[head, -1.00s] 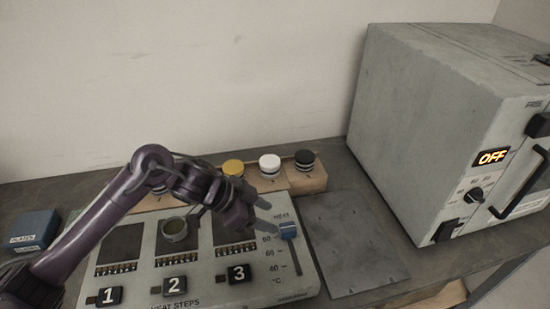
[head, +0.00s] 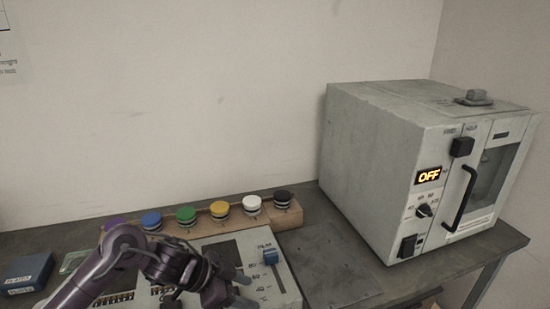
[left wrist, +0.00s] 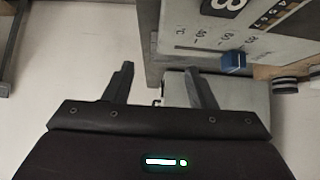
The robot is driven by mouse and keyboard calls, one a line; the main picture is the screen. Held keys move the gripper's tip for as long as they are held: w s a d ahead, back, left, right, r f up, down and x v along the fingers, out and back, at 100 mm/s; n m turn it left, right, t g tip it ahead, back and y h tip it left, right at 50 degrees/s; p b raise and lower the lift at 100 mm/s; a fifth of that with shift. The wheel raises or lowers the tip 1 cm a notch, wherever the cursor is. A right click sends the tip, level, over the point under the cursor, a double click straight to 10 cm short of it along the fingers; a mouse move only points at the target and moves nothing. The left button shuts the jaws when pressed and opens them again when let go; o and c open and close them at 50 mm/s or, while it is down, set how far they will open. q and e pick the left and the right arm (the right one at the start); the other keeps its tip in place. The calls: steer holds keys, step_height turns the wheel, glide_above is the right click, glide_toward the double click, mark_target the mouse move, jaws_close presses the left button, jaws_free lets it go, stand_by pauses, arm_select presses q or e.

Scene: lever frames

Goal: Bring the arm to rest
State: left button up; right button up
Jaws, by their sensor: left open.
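My left arm comes in from the lower left of the head view, and its dark purple gripper (head: 243,290) is over the right part of the grey heat panel (head: 284,290). The fingers are apart with nothing between them, near the blue slider knob (head: 270,257) but clear of it. In the left wrist view the open gripper (left wrist: 160,72) shows both fingers, with the blue knob (left wrist: 233,62) to the right of them. The lower part of the panel is cut off by the head view's edge. My right gripper is not in view.
A grey oven (head: 375,170) reading OFF stands at the right, door shut. A wooden rack (head: 235,219) with several coloured-capped jars lies behind the panel. A blue box (head: 28,272) is at the left. A flat grey plate (head: 325,270) lies between panel and oven.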

arm_select(q)
steer(key=d+f+n+t+y, duration=0.1)
steer(key=d+n+t, duration=0.25)
steer(key=t, duration=0.25)
steer(key=s+a+f+n+g+y, duration=0.3)
steer(key=s+a+f+n+y, duration=0.15)
steer(key=s+a, duration=0.4)
steer(key=s+a+f+n+g+y, duration=0.25)
steer(key=s+a+n, duration=0.25)
steer(key=s+a, duration=0.4)
steer(key=s+d+f+g, duration=0.1)
steer(key=s+f, duration=0.2)
steer(key=f, duration=2.8)
steer(key=s+a+f+m+g, duration=0.1)
steer(key=s+a+f, duration=0.2)
steer(key=s+f, duration=1.4)
steer(key=s, duration=0.2)
steer(key=shift+s+a+f+y, duration=0.2)
steer(key=shift+s+y, duration=0.1)
steer(key=shift+s, duration=0.05)
